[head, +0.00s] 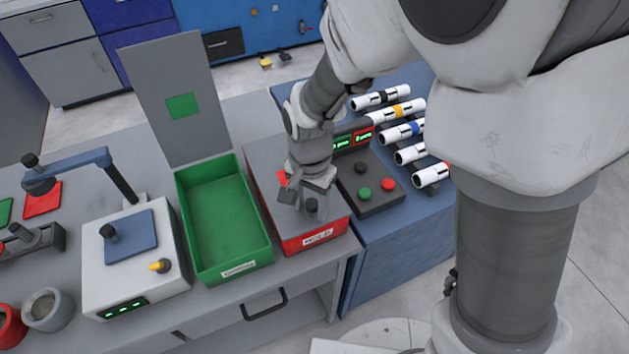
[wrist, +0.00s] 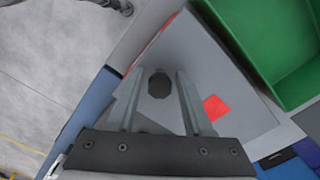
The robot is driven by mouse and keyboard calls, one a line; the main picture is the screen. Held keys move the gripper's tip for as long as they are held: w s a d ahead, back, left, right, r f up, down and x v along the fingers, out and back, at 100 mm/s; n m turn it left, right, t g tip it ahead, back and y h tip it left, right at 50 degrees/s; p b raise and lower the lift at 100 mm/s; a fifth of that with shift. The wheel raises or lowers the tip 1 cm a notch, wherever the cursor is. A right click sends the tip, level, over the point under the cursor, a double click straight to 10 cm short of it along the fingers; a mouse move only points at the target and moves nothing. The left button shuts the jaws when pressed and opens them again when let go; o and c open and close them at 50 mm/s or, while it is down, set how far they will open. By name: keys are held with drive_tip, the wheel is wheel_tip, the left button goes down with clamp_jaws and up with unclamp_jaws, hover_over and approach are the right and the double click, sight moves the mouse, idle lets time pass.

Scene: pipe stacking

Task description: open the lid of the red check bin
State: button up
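The red check bin (head: 312,242) stands on the grey bench, with its grey lid (head: 262,152) lying shut on top. A dark knob (head: 312,207) sits near the lid's front edge. In the wrist view the knob (wrist: 159,85) appears between the two fingers of my gripper (wrist: 161,74), with a gap on each side. The lid (wrist: 245,118) and its red square (wrist: 215,107) also show there. In the head view my gripper (head: 302,195) is low over the lid and hides part of it. I cannot tell its exact height above the lid.
A green bin (head: 222,222) stands open close on the left, its grey lid (head: 172,95) raised. A dark button box (head: 372,188) and several white pipes (head: 408,129) are on the right. A white device with a blue pad (head: 130,237) stands farther left.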

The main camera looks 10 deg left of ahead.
clamp_jaws()
idle(1.2)
